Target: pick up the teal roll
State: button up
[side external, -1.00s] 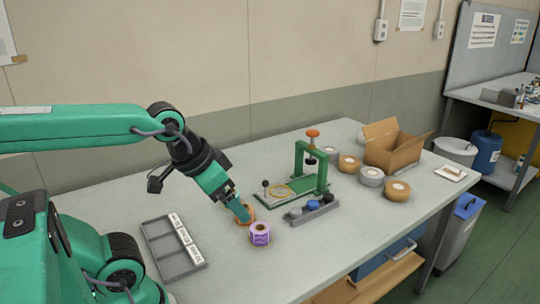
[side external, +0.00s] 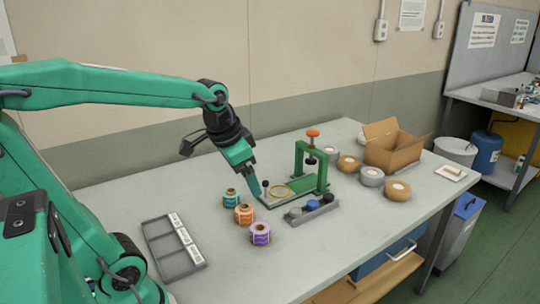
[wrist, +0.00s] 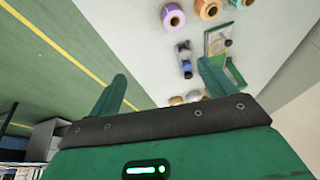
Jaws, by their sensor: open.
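The teal roll (side external: 230,198) stands upright on the table, at the back of a short row with an orange roll (side external: 244,214) and a purple roll (side external: 260,234). In the wrist view the teal roll (wrist: 243,3) is cut by the top edge, beside the orange roll (wrist: 208,8) and purple roll (wrist: 173,17). My gripper (side external: 256,193) points down to the right of the teal roll, by the left end of the green press, apart from the rolls. In the wrist view my gripper (wrist: 161,70) has its fingers spread with nothing between them.
The green press (side external: 310,172) stands right of my gripper, with a knob block (side external: 311,211) in front. A grey sectioned tray (side external: 165,255) lies at the left front. Tape rolls (side external: 371,177) and an open carton (side external: 396,150) are farther right. Table left of the teal roll is clear.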

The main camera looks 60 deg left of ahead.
jog(key=w+a+f+m+g, duration=0.1)
jog(key=w+a+f, duration=0.25)
jog(key=a, duration=0.25)
jog(key=w+a+f+g, duration=0.1)
jog(key=w+a+f, duration=0.1)
jog(key=w+a, duration=0.3)
jog(key=m+g, duration=0.2)
send_over(229, 195)
jog(key=a, duration=0.1)
notch_tip(229, 195, down, 11)
jog(key=shift+h, duration=0.4)
jog(key=shift+w+a+f, duration=0.1)
jog(key=shift+w+f, duration=0.05)
jog(key=shift+f, duration=1.2)
jog(key=shift+w+a+f, duration=0.1)
jog(key=shift+f, duration=1.25)
jog(key=shift+w+f, duration=0.15)
jog(key=shift+f, duration=1.2)
jog(key=c, duration=1.1)
